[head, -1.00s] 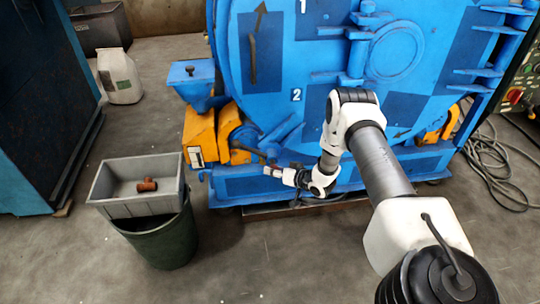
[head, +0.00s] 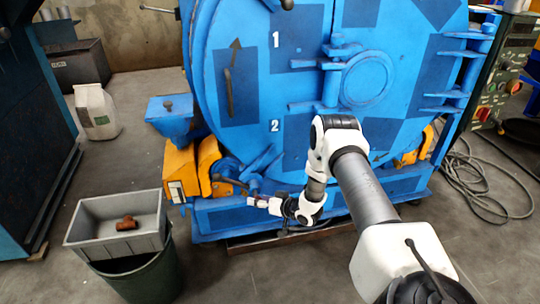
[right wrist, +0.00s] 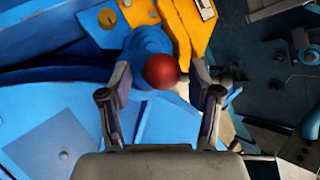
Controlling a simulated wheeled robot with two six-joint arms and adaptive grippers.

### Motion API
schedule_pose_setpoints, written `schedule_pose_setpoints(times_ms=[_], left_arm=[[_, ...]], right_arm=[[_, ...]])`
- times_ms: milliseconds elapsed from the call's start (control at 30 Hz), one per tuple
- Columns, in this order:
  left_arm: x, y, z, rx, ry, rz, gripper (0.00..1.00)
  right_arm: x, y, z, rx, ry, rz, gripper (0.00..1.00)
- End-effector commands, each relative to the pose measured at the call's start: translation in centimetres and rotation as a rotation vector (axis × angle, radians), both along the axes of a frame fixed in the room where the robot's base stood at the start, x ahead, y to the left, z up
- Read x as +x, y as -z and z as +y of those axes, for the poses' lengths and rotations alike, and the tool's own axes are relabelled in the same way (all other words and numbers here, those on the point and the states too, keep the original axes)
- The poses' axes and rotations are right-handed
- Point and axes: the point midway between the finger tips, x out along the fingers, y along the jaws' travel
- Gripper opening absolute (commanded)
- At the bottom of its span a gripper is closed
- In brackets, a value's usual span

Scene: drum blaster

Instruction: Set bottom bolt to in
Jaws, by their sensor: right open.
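The blue machine's round door (head: 300,70) fills the middle of the head view, with a blue bolt mechanism (head: 262,165) at its lower left. In the right wrist view a dark red ball knob (right wrist: 161,70) sits in front of a round blue part (right wrist: 148,45). My right gripper (right wrist: 161,78) is open, with one finger on each side of the knob in that picture. I cannot tell whether the fingers touch it. In the head view my right gripper (head: 256,201) is at the machine's lower left, below the bolt mechanism. My left gripper is out of view.
Orange brackets (head: 182,175) flank the machine's lower left. A grey tray (head: 88,238) with a brown pipe fitting (head: 127,223) rests on a dark green bin (head: 150,278). Cables (head: 470,185) lie on the floor at right.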

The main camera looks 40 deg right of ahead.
Motion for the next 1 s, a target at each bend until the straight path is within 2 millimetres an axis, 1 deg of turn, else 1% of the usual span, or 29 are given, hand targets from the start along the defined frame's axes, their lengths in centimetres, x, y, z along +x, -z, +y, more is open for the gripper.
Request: schedule_pose_setpoints(times_ms=[300,400,500,600,1000], left_arm=[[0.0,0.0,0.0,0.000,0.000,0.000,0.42],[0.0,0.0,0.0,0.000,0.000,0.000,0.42],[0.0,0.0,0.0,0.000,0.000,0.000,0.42],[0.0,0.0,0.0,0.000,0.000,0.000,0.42],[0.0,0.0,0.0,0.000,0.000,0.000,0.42]], right_arm=[[-7.3,-3.2,-1.2,0.006,0.012,-0.005,0.63],[-8.7,-3.8,-1.4,0.004,0.012,-0.005,0.63],[-9.6,-4.1,-1.4,0.003,0.009,-0.004,0.63],[-9.9,-4.2,-1.3,0.001,0.005,-0.004,0.63],[-9.9,-4.2,-1.3,0.001,0.004,-0.003,0.63]])
